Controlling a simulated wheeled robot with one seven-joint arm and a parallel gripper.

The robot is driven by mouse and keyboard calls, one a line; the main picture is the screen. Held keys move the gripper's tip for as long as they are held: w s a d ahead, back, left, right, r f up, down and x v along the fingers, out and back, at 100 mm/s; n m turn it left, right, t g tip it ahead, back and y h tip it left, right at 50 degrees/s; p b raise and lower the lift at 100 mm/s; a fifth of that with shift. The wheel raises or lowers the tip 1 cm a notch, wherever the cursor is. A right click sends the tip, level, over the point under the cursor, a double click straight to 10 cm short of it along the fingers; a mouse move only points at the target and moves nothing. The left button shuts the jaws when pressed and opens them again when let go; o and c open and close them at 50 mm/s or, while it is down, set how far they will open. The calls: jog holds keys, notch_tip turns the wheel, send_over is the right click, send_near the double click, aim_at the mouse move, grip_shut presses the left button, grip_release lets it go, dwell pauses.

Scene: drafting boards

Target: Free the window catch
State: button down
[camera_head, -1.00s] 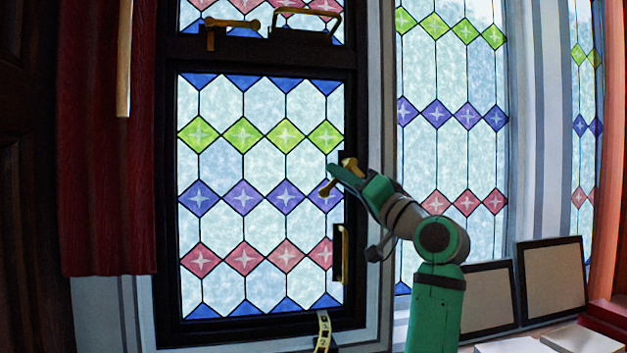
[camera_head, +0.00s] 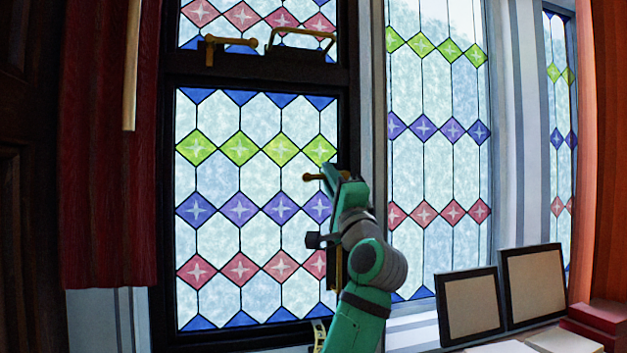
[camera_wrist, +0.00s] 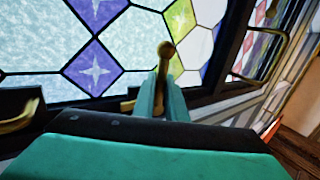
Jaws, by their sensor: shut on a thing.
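The brass window catch (camera_head: 313,177) is at the right edge of the lower stained-glass window (camera_head: 234,236). Its knobbed end points left, about level. My gripper (camera_head: 331,178) is shut on the catch, with its teal fingers coming up from below right. The wrist view shows the round knob (camera_wrist: 166,48) sticking out past the closed fingers (camera_wrist: 163,97). The catch's base is mostly hidden behind my gripper. The window sits in its dark frame (camera_head: 255,77), and I see no gap at its edge.
A brass lever (camera_head: 226,43) and a brass loop handle (camera_head: 300,37) sit on the rail above. A red curtain (camera_head: 108,190) hangs at left. Two framed panels (camera_head: 470,306) (camera_head: 534,283) and red boxes (camera_head: 602,320) stand at lower right. A pale strip (camera_head: 319,334) lies below the window.

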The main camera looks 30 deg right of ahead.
jog(key=shift+s+d+m+h, duration=0.1)
jog(key=shift+d+m+h, duration=0.05)
jog(key=shift+m+h, duration=0.2)
jog(key=c, duration=2.1)
grip_release()
jog(key=v, duration=1.1)
jog(key=shift+r, duration=0.15)
